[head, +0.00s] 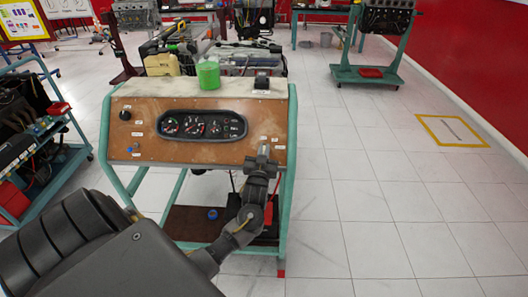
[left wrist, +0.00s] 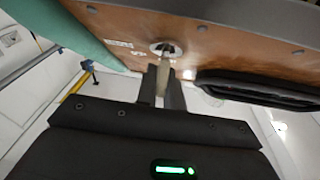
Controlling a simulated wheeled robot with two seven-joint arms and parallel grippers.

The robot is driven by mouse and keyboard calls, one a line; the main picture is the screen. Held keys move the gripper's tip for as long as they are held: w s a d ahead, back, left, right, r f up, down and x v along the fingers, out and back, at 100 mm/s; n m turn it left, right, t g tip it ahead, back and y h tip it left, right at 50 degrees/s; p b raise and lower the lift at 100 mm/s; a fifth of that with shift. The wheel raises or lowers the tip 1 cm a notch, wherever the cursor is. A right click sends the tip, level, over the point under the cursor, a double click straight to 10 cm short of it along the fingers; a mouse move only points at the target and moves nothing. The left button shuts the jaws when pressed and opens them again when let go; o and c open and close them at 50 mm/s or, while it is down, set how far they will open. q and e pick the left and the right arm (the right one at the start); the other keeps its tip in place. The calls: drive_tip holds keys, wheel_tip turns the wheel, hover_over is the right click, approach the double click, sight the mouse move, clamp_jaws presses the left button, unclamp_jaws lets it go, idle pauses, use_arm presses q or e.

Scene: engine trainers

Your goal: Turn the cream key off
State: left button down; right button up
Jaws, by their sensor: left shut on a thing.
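The engine trainer's brown control panel (head: 190,145) faces me, with its dark gauge cluster in the middle. My left gripper (head: 263,153) is at the right part of this panel. In the left wrist view the cream key (left wrist: 163,78) stands in a round metal switch (left wrist: 164,48) on the panel. My left gripper (left wrist: 161,88) is shut on the key, one finger on each side. In the head view the gripper hides the key. The exact turn of the key is hard to tell. My right gripper is not in view.
A green cup (head: 208,74) and a small black box (head: 262,83) stand on the trainer's top ledge. Another trainer with red parts (head: 58,108) is close on the left. A green stand (head: 372,72) is at the back right. The tiled floor on the right is clear.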

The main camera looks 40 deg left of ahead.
use_arm(q)
drive_tip(key=shift+n+g+y, duration=0.4)
drive_tip(key=shift+n+y, duration=0.4)
drive_tip(key=shift+n, duration=0.4)
drive_tip(key=c, duration=1.5)
unclamp_jaws()
drive_tip(key=b+v, duration=0.2)
drive_tip(key=v, duration=0.8)
drive_tip(key=shift+s+d, duration=0.25)
drive_tip(key=shift+d, duration=0.1)
